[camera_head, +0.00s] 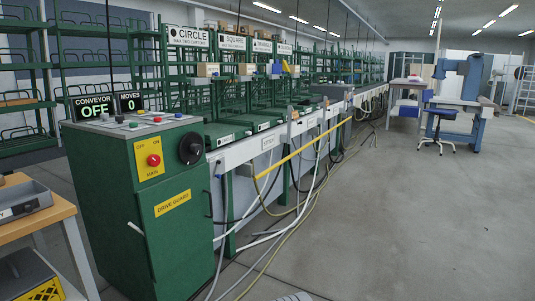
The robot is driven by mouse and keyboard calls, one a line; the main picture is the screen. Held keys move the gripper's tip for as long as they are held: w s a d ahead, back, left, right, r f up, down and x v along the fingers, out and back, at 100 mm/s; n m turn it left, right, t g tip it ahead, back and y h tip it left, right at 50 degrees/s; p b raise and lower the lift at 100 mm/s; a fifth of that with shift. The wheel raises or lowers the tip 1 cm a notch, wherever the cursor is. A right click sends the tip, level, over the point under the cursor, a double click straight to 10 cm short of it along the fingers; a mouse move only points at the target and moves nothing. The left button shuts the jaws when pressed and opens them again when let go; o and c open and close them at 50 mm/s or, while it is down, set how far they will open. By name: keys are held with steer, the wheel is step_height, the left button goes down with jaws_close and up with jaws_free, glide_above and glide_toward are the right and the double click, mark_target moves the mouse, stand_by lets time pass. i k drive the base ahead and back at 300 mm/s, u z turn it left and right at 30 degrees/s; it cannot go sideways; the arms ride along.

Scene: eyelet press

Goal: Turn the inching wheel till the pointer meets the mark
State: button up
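A blue press-like machine (474,78) stands at the back right behind a pale worktop (452,100). It is far off and small, and I cannot make out an inching wheel, pointer or mark on it. A black round dial or handwheel (190,148) is on the upper right of the near green cabinet's front; I cannot tell whether it bears a pointer. My gripper is not in view.
The green cabinet (165,230) labelled drive guard stands at near left, beside a wooden bench (62,212) with a grey tray (24,203). A conveyor line (265,143) runs back from it, with loose cables (262,235) on the floor. A stool (440,115) stands by the press. The grey floor (430,220) at right is clear.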

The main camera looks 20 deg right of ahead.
mark_target(192, 145)
steer(key=z, duration=0.35)
steer(key=i, duration=1.1)
steer(key=u, duration=0.9)
